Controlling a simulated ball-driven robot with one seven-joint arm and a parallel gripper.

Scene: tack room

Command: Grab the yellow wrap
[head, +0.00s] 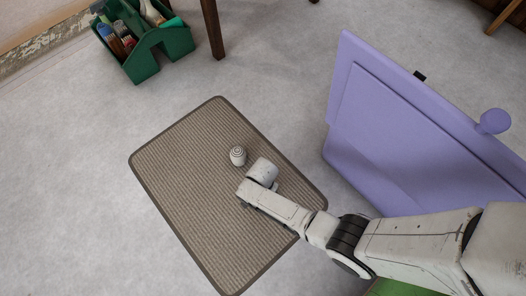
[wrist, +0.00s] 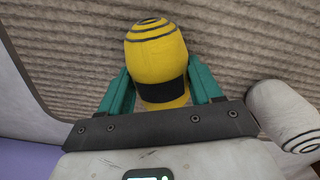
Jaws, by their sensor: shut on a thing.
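The yellow wrap (wrist: 157,58) is a rounded yellow roll with dark rings on its end and a dark band near its base. It stands out between the teal fingers of my gripper (wrist: 158,82) in the wrist view, with one finger on each side. My gripper is shut on it, over the ribbed mat. In the head view the yellow wrap is hidden by my arm, which reaches in from the lower right over the mat.
A white ringed wrap (head: 237,155) is on the brown mat (head: 170,155), close to my gripper; it also shows in the wrist view (wrist: 285,115). A purple panel with a knob (head: 410,130) stands right. A green caddy of brushes (head: 146,67) is upper left. Floor left is clear.

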